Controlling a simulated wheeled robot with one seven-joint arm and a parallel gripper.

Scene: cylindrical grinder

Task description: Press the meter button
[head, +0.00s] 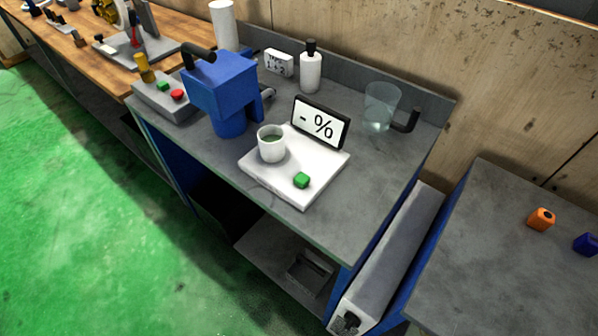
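The meter is a white square plate (316,178) on the grey bench top, with an upright black-framed display (320,122) at its back edge. A white cup (271,144) with something dark or greenish inside stands upright on the left part of the plate. My gripper is not in the head view, so its place and state do not show.
A blue machine (222,88) and a control box with buttons (165,98) stand left of the meter. The bench's front right is clear. Another table (480,250) stands at right.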

